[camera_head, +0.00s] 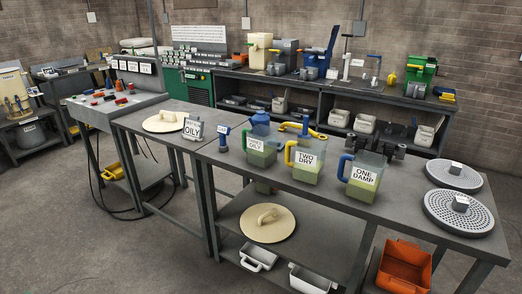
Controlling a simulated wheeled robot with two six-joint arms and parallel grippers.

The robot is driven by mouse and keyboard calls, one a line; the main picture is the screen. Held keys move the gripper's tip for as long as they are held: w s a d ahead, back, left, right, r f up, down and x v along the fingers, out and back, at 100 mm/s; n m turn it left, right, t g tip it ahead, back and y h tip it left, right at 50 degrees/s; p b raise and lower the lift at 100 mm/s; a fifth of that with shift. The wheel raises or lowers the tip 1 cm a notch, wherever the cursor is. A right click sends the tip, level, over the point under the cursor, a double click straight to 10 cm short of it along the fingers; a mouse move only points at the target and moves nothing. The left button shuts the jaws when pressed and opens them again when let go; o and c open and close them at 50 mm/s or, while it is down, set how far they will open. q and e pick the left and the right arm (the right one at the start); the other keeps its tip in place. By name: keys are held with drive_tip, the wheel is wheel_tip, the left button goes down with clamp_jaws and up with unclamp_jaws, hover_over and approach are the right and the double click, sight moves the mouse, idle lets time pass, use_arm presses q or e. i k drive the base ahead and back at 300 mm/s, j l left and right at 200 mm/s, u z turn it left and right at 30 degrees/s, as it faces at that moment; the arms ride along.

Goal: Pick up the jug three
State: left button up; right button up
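Three clear jugs with greenish contents stand in a row on the near grey bench (395,205). The right jug (362,190) has a blue handle and reads ONE DAMP. All are upright. Neither of my grippers shows in this view.
Perforated discs (459,219) lie at the bench's right end. Another pale lid (267,230) is on the lower shelf. Open floor (120,245) lies at front left.

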sight(260, 142)
drive_tip(key=u, duration=3.9)
drive_tip(key=z, duration=3.9)
drive_tip(key=i+j+z, duration=0.35)
drive_tip(key=i+j, duration=0.25)
drive_tip(key=i+j+z, duration=0.3)
drive_tip(key=i+j, duration=0.35)
drive_tip(key=j, duration=0.15)
